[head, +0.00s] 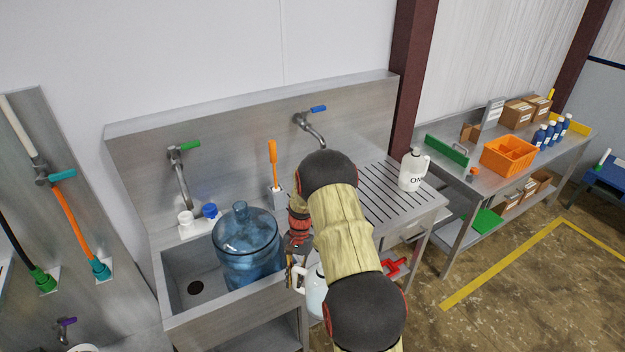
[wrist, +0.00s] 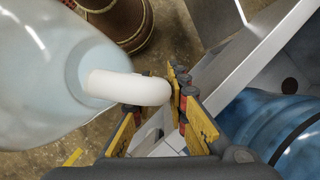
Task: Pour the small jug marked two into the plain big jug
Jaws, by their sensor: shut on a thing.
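My gripper (head: 297,266) is shut on the handle of a small white jug (head: 315,290) in front of the sink's right side. My arm hides much of this jug in the head view. In the wrist view my gripper (wrist: 160,108) has its fingers around the handle of the pale, translucent small jug (wrist: 48,75); its marking is out of sight. The plain big jug (head: 247,246) is blue, clear and upright in the sink, left of my gripper. The big jug (wrist: 265,125) also shows at the wrist view's right. I see no marking on it.
Another small white jug (head: 411,172), with lettering starting "ON", stands on the drainboard (head: 372,203). The sink (head: 182,292) has taps behind it. An orange-handled brush (head: 273,160) stands behind the big jug. A side bench holds an orange crate (head: 508,157).

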